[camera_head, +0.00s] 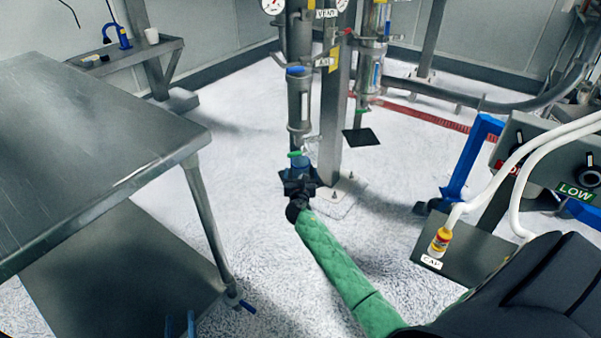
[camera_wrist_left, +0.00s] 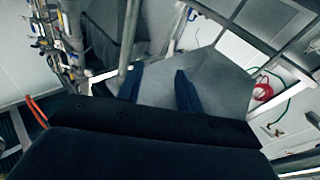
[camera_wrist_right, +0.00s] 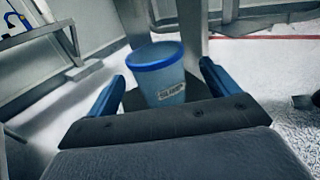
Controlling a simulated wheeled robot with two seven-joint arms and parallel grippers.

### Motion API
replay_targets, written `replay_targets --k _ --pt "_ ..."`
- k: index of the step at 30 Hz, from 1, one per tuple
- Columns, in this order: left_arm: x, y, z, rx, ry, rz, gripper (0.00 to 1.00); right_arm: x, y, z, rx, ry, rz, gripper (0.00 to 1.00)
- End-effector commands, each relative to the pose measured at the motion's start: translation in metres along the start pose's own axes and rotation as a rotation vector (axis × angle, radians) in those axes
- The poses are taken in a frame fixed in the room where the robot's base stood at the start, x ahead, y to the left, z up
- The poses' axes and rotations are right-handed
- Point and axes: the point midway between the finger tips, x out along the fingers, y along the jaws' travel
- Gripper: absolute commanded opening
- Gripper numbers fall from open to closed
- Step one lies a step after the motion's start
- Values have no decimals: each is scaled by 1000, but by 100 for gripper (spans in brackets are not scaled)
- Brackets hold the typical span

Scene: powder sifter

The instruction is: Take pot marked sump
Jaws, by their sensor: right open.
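The pot (camera_wrist_right: 156,72) is a pale blue translucent cup with a blue rim. It stands between the fingers of my right gripper (camera_wrist_right: 162,78) in the right wrist view, and its small printed label faces me. The right fingers are apart, with a visible gap to the pot on each side. In the head view the pot (camera_head: 301,164) is below the steel cylinder (camera_head: 299,100), and my right gripper (camera_head: 299,184) is in front of it. My left gripper (camera_wrist_left: 158,72) shows in its wrist view with fingers apart and nothing between them.
A steel table (camera_head: 90,130) fills the left of the head view. A steel post (camera_head: 331,120) rises behind the pot. At right are a control box (camera_head: 560,165) with a LOW label and a dark plate (camera_head: 465,250) with a red-and-yellow fitting (camera_head: 440,241). Open floor lies between.

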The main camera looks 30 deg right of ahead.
Motion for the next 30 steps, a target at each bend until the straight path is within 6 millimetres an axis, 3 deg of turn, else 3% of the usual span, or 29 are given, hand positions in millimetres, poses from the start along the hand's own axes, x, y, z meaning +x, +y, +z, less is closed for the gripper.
replay_targets --k 16,28,30 --pt "10 5 -91 26 289 17 36 41 4 -1 0 0 0 87" --pt "10 6 -102 29 322 20 36 46 4 0 0 0 1 87" --pt "10 6 -102 29 322 20 36 46 4 0 0 0 1 73"
